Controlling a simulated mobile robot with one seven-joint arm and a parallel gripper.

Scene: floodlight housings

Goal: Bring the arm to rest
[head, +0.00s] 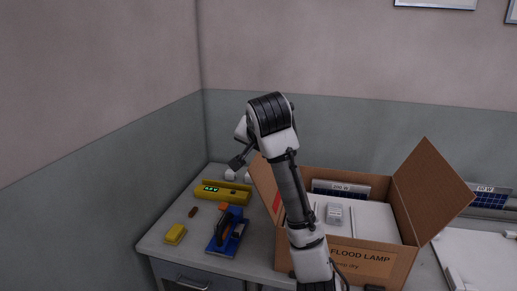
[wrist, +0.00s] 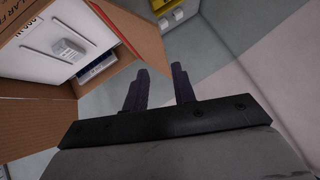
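My arm rises in front of the box in the head view and bends over at the top. My gripper (head: 237,162) hangs to the left of the bend, above the back of the table and left of the box. In the wrist view my gripper (wrist: 160,88) has its two dark fingers apart, with nothing between them. Past them are bare wall and floor-like surfaces. The fingers touch nothing that I can see.
An open cardboard box (head: 362,262) marked FLOOD LAMP holds white housings; its raised flaps are near my arm. A yellow device (head: 222,193) with a lit display, a blue-and-black tool (head: 224,238) and a yellow block (head: 175,234) lie on the table (head: 190,258) at left.

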